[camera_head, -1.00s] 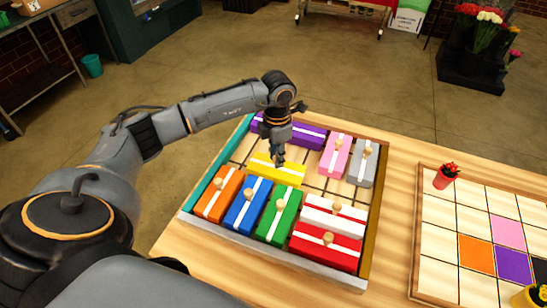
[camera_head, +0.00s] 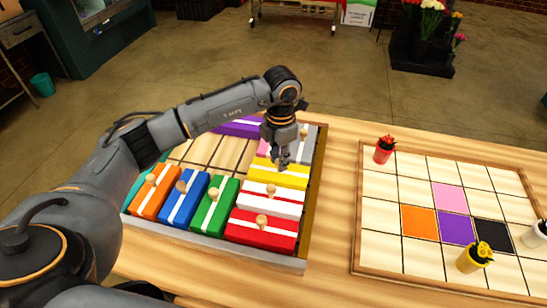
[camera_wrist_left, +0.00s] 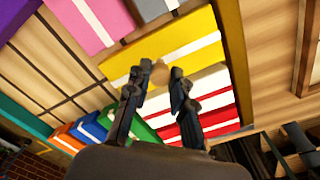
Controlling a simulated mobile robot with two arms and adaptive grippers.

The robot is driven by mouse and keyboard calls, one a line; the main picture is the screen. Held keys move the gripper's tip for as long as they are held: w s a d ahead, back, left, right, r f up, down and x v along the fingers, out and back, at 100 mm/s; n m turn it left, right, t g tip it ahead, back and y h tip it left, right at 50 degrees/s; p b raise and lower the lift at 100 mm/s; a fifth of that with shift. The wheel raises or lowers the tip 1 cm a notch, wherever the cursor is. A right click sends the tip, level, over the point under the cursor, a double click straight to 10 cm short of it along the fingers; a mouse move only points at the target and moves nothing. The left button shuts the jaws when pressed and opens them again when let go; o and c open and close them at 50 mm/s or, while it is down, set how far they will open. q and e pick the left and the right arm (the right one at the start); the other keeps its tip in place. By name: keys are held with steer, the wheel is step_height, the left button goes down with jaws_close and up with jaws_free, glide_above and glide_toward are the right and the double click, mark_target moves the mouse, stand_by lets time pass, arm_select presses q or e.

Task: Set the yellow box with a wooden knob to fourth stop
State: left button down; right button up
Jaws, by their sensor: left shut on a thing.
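The yellow box (camera_head: 284,178) with a white stripe lies in the sliding-box tray (camera_head: 304,215), close to its brown right wall. It sits just behind the white box (camera_head: 270,205) and in front of the pink and grey boxes. My left gripper (camera_head: 281,162) is over the yellow box and shut on its wooden knob. In the left wrist view the yellow box (camera_wrist_left: 196,50) lies beyond the fingers (camera_wrist_left: 157,90), with the round knob (camera_wrist_left: 160,73) between them. In the head view the gripper hides the knob. My right gripper is not in view.
Orange (camera_head: 156,190), blue (camera_head: 185,200) and green (camera_head: 215,205) boxes stand along the front; a red box (camera_head: 262,231) is front right. A purple box (camera_head: 238,127) is at the back. Bare cells (camera_head: 213,152) lie left of the yellow box. A grid board (camera_head: 385,213) with small pots is further right.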

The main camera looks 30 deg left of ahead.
arm_select(q)
steer(key=shift+d, duration=0.2)
steer(key=c, duration=1.2)
jaws_free()
steer(key=shift+o, duration=0.3)
steer(key=shift+d, duration=0.15)
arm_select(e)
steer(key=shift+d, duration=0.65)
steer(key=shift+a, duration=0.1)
arm_select(q)
step_height(320, 180, up, 12)
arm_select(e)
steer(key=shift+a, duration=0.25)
arm_select(q)
steer(key=shift+r, duration=0.1)
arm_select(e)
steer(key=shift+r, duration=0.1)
